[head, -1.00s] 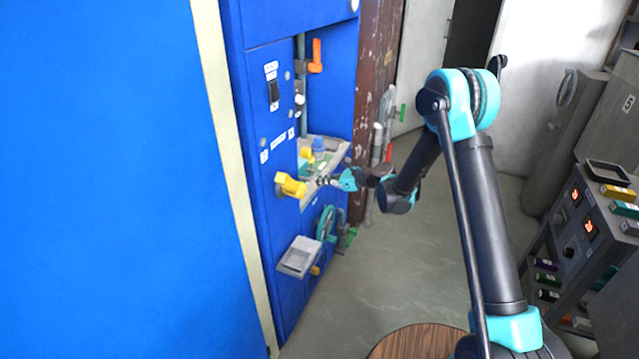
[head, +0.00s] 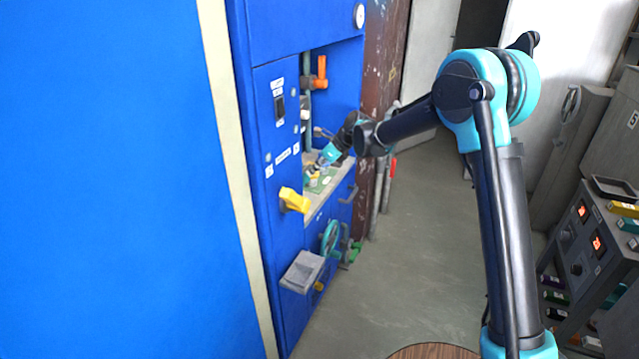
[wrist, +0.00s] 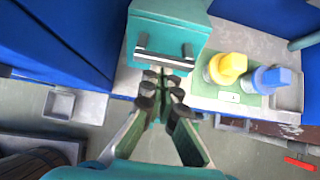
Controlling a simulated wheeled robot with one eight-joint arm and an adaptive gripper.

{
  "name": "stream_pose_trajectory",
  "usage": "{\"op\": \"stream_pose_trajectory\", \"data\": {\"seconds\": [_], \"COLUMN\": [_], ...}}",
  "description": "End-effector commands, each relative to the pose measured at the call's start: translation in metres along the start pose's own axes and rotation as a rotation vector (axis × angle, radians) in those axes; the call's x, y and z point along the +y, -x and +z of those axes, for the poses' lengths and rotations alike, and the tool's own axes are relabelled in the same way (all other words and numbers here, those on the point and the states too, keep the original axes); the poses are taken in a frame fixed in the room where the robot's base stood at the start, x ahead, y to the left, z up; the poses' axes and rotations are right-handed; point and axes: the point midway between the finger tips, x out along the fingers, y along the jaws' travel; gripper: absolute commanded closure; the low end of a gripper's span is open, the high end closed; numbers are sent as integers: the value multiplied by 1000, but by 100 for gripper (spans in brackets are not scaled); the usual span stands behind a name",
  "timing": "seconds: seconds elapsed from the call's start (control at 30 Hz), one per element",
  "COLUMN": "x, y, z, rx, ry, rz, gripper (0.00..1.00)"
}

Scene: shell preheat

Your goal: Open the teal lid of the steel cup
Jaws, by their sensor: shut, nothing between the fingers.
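In the wrist view a teal box-like piece with a grey bar handle, which looks like the teal lid (wrist: 172,22), stands at the top centre. It is seen from its handle side and looks closed. I cannot make out the steel cup's body under it. My gripper (wrist: 163,85) is shut and empty, its fingertips just short of the handle bar; I cannot tell whether they touch it. In the head view my gripper (head: 318,167) is inside the cabinet recess, over the shelf, and the lid cannot be told apart there.
A blue cabinet wall (wrist: 60,40) is close on the left.

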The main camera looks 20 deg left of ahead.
Motion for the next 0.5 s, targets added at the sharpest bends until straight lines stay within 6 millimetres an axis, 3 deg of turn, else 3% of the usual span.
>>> {"op": "stream_pose_trajectory", "data": {"seconds": [0.3,0.5], "x": [0,0], "y": [2,-1], "z": [59,84], "rx": [283,290], "ry": [3,1], "rz": [1,0], "gripper": [100,100]}}
